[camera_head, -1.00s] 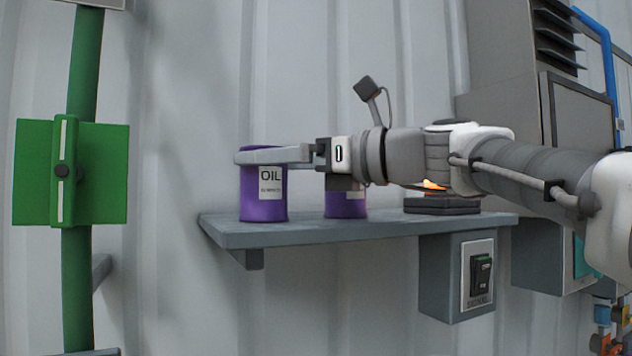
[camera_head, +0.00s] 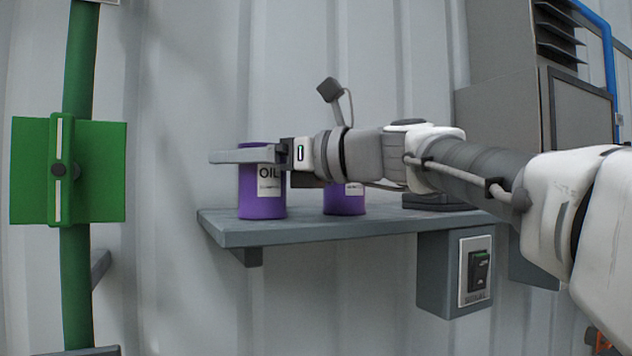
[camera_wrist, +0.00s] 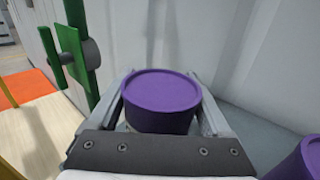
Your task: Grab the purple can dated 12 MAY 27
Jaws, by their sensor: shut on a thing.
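Two purple cans stand on a grey wall shelf (camera_head: 330,228). The left can (camera_head: 262,205) has a white label reading OIL, with a date line too small to read. It also shows in the wrist view (camera_wrist: 160,92), upright between the two fingers. My gripper (camera_head: 240,156) reaches in from the right and is shut on this left can near its top. The can appears to be on the shelf still. The right can (camera_head: 345,201) stands behind my gripper, its upper part hidden and its label partly covered. Its edge shows in the wrist view (camera_wrist: 298,160) at lower right.
A dark box (camera_head: 436,203) lies on the shelf's right part. A switch box (camera_head: 455,272) hangs below the shelf. A green post with a green plate (camera_head: 98,170) stands to the left. The wall (camera_head: 190,120) is close behind the shelf.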

